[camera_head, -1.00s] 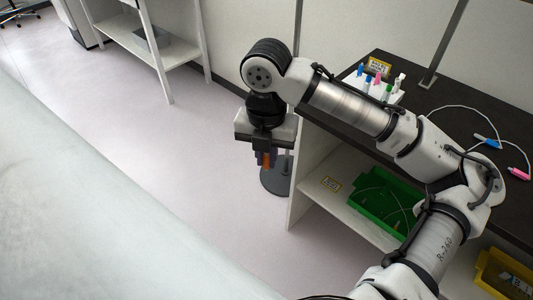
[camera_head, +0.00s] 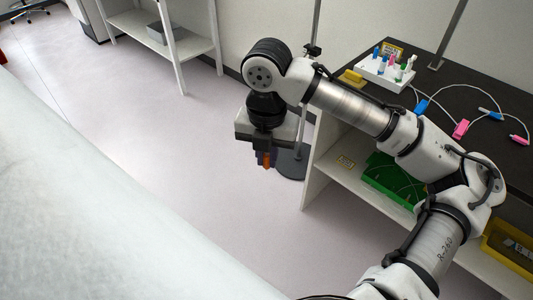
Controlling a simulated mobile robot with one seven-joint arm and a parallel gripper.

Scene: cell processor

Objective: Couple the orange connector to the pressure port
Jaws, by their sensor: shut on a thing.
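My gripper (camera_head: 265,155) hangs pointing down over the floor, left of the dark-topped bench. It is shut on the orange connector (camera_head: 267,161), of which only a small orange part shows between and below the dark fingers. The rest of the connector is hidden by the fingers. I cannot make out a pressure port in this view.
The dark bench (camera_head: 485,100) carries a white rack (camera_head: 385,72) with coloured pieces, and blue and pink connectors (camera_head: 461,129) on white cables. A green bin (camera_head: 392,178) and a yellow bin (camera_head: 510,247) are on its lower shelf. A pole stand (camera_head: 293,162) is behind my gripper. Open floor lies left.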

